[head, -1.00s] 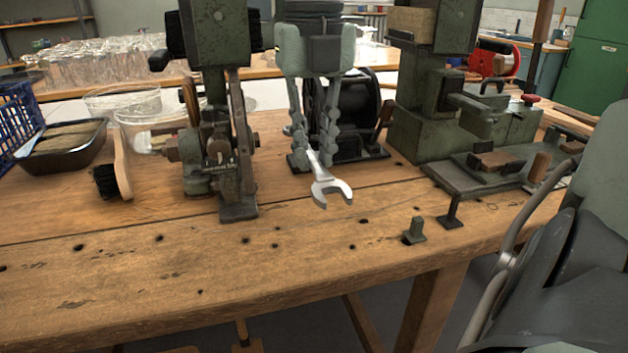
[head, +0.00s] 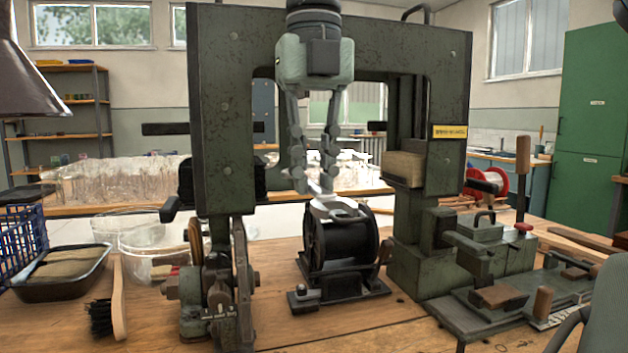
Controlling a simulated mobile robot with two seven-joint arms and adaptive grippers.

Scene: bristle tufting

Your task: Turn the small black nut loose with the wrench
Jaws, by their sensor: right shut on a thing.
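My right gripper (head: 316,182) hangs in the middle of the head view, in front of the opening of the green machine frame (head: 330,22). Its fingers point down and are shut on a silver open-ended wrench (head: 338,210). The wrench's open jaw points toward me and overlaps the top of a black spool (head: 328,245) in the picture; I cannot tell the gap between them. I cannot pick out the small black nut with certainty. A small bolt-like piece (head: 300,292) stands on the spool's base, apart from the wrench. My left gripper is out of view.
A green vise-like machine (head: 440,260) stands at the right. A lever mechanism (head: 215,295) stands at the left, with a brush (head: 118,300) and black tray (head: 60,275) beside it. Little bare wooden bench (head: 320,330) shows in front of the spool.

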